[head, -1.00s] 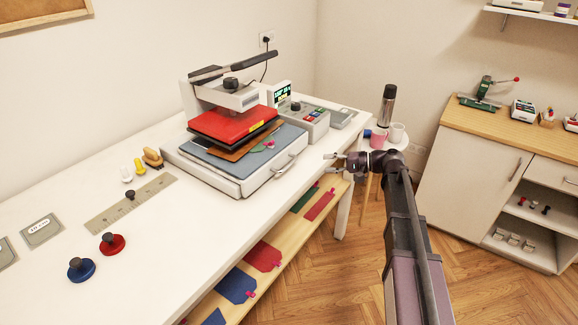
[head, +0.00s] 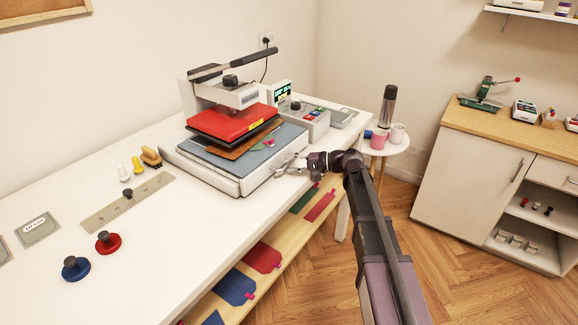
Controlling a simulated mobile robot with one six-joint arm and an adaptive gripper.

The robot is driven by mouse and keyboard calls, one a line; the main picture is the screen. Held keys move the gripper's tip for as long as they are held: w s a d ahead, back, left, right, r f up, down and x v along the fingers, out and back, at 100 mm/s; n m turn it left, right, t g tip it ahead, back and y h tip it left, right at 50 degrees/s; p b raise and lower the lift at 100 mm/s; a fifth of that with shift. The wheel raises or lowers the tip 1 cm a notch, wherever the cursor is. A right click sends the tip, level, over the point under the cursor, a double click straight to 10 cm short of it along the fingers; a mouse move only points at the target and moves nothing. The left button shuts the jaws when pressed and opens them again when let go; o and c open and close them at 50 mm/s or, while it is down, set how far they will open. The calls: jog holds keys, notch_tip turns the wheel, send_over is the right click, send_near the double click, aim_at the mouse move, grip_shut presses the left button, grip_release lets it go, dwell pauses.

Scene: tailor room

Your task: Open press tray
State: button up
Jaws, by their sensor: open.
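The heat press stands on the white table with a red upper plate (head: 233,119) raised above its lower part. The press tray (head: 225,183) is the light grey lower drawer with a blue-grey pad (head: 285,139) on top; a brown piece lies on the pad. The tray's handle (head: 283,171) is on its front right side and partly hidden by my gripper. My gripper (head: 288,168) is open, with its fingers at the handle; I cannot tell whether they touch it or surround it.
A control box (head: 304,119) stands right of the press. Blue (head: 77,267) and red (head: 108,242) knobbed discs and a ruler plate (head: 128,201) lie on the table's left. A small round table (head: 390,148) with cups is behind my arm. Floor right of the table is clear.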

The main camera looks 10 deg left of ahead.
jog(key=shift+a+f, duration=0.1)
jog(key=shift+a, duration=0.4)
grip_shut()
jog(key=shift+s, duration=0.15)
